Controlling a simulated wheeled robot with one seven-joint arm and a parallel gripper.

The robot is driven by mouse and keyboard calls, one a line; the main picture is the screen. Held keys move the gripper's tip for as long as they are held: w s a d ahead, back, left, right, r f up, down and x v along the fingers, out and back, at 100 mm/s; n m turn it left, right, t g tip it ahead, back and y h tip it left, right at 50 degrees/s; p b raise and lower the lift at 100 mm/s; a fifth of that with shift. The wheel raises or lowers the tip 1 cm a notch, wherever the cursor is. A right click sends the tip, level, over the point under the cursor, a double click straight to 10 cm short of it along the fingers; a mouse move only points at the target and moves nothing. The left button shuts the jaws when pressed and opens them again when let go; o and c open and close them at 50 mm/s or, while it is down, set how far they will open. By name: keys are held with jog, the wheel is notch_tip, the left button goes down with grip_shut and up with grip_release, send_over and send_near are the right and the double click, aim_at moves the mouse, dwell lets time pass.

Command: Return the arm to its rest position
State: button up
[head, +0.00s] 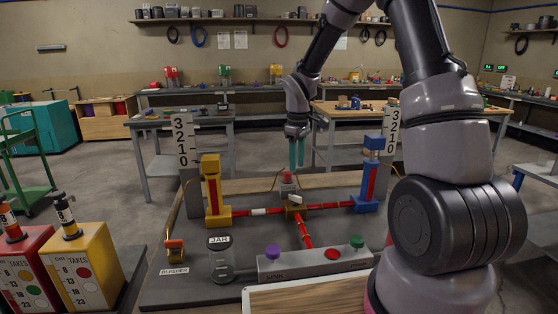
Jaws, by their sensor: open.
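My gripper (297,153) has teal fingers that point down, in the middle of the head view. It hangs in the air above the bench rig, over a small red-topped fitting (288,180). A narrow gap shows between the fingers, and nothing is seen between them. My arm (432,100) rises at the right and bends over at the top of the picture.
Below stand a yellow column (213,190) and a blue column (371,178), joined by red pipes (305,235). A jar (220,258), a sink block (312,263) and a bleeder (174,250) are at the front. Red (25,260) and yellow (85,268) boxes stand left.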

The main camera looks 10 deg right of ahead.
jog(key=s+d+r+m+t, duration=0.2)
jog(key=s+r+m, duration=0.15)
jog(key=r, duration=0.65)
jog(key=s+d+r+m+t+y, duration=0.1)
jog(key=s+r+m, duration=0.4)
jog(key=s, duration=0.5)
jog(key=s+d+r+m+t+y, duration=0.1)
jog(key=s+r+m+t, duration=0.3)
jog(key=s+r, duration=0.6)
jog(key=shift+s+d+m, duration=0.35)
jog(key=shift+s+d, duration=0.35)
jog(key=shift+d, duration=0.2)
